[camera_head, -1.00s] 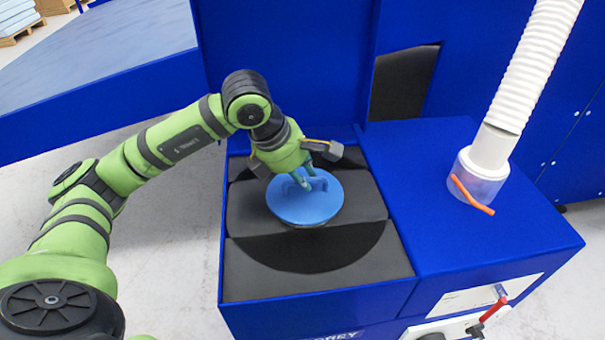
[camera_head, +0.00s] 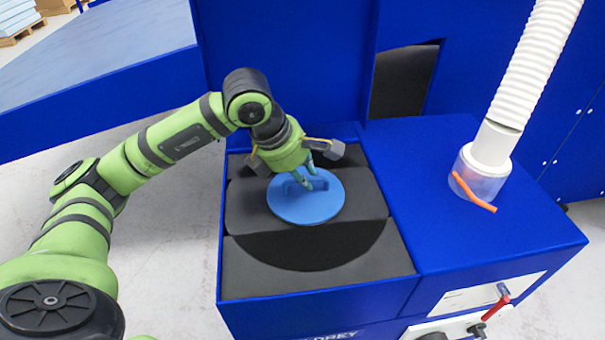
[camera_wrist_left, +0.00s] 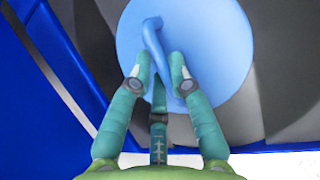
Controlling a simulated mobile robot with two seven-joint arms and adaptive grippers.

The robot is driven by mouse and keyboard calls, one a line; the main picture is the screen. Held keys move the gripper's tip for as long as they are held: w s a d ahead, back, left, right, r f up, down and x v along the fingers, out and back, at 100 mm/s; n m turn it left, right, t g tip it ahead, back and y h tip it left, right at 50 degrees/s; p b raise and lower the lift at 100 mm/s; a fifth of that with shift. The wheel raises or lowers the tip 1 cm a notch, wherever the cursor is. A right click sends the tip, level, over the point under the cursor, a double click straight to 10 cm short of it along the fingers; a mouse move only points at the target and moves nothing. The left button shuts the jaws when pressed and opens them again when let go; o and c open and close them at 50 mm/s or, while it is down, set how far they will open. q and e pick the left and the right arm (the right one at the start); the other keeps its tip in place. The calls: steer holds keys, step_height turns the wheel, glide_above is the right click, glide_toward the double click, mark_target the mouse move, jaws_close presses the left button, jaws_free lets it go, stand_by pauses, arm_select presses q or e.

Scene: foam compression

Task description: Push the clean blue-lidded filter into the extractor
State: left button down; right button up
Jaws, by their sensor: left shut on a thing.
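The filter's round blue lid (camera_head: 318,205) with its raised handle lies flat over the dark foam of the extractor (camera_head: 245,277), inside the blue-walled opening. The filter's body under the lid is hidden. My left gripper (camera_head: 306,178) reaches down from the upper left and is shut on the lid's handle. In the left wrist view the lid (camera_wrist_left: 215,45) fills the upper middle, and the teal fingers of my left gripper (camera_wrist_left: 164,75) sit on both sides of the bar handle. My right gripper is in neither view.
A white ribbed hose (camera_head: 530,75) ends in a clear collar with an orange lever (camera_head: 473,192) on the blue box top at right. A red-handled switch (camera_head: 496,309) is on the front. A sloped grey-topped blue surface (camera_head: 90,60) stands at upper left.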

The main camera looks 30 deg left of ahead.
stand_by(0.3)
arm_select(q)
steer(key=shift+f+b, duration=0.3)
stand_by(0.3)
steer(key=c, duration=1.1)
jaws_free()
steer(key=shift+f, duration=0.1)
steer(key=v, duration=0.8)
